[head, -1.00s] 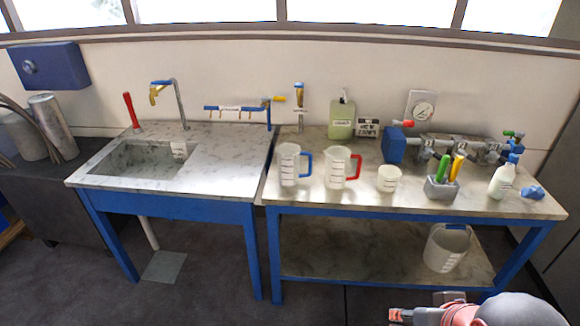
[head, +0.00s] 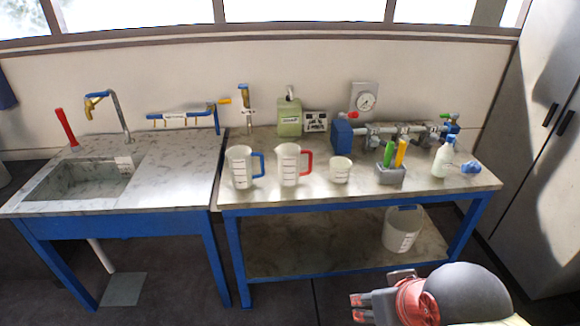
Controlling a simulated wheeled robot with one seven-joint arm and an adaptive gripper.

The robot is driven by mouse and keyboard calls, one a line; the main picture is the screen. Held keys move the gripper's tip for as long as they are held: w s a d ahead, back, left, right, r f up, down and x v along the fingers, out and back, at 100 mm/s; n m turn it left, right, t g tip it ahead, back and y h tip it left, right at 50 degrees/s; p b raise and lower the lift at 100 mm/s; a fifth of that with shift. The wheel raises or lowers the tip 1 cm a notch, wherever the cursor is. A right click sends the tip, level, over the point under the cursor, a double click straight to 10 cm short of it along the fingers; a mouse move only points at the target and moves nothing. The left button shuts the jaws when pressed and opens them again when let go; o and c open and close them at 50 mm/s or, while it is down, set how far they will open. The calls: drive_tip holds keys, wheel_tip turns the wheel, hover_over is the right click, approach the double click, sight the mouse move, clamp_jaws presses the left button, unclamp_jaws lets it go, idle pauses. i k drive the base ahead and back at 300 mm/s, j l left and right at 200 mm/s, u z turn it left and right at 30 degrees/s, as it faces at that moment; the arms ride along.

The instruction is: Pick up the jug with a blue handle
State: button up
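The jug with a blue handle (head: 240,167) stands upright on the left part of the right-hand bench top (head: 270,196). It is translucent with dark markings, and its handle points right. A similar jug with a red handle (head: 290,165) stands just to its right. My gripper (head: 357,308) is low in the foreground at the bottom right, in front of the bench and well apart from the jugs. Its reddish fingertips point left. I cannot tell from this view whether it is open or shut.
A white beaker (head: 340,171), a grey holder with green and yellow handles (head: 391,174) and a white bottle (head: 443,160) stand to the right. Valve piping (head: 400,131) runs behind. A bucket (head: 402,232) sits on the lower shelf. A sink bench (head: 180,170) adjoins left.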

sight(238, 157)
drive_tip(key=i+j, duration=0.35)
drive_tip(key=j, duration=0.15)
drive_tip(key=i+j, duration=0.35)
drive_tip(key=j, duration=0.15)
drive_tip(key=i+j, duration=0.3)
drive_tip(key=j, duration=0.2)
